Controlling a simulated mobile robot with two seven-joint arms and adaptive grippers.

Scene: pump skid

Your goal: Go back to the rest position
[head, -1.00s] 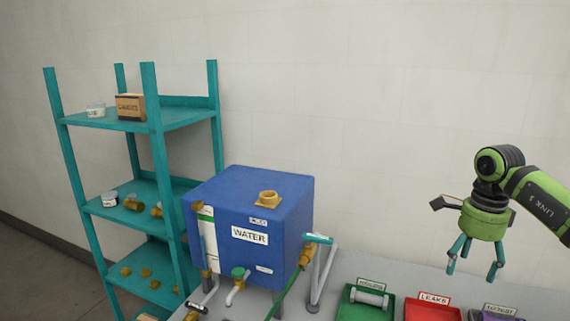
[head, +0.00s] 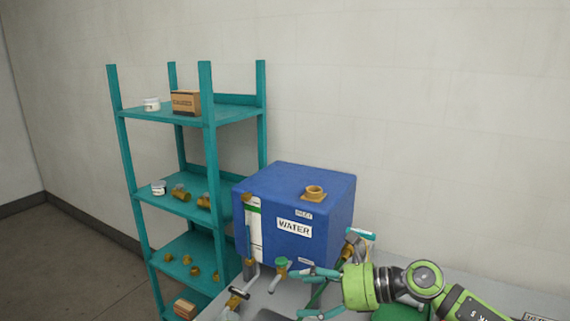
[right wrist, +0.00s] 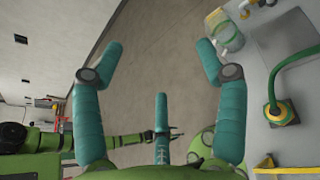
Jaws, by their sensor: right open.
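My right gripper (head: 305,291) is low in the head view, its teal fingers pointing left in front of the blue water tank (head: 292,205). In the right wrist view its fingers (right wrist: 161,60) are spread apart with nothing between them. Grey floor shows beyond the fingers. A green arm that looks like my left one crosses the lower left of the right wrist view. Its small dark end (right wrist: 172,133) is too small to tell open from shut. My left gripper does not show in the head view.
A teal shelf (head: 210,118) with jars, a cardboard box and brass fittings stands left of the tank. The skid's bench edge, a clear cylinder (right wrist: 226,32) and a green hose (right wrist: 283,62) are right of my right fingers.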

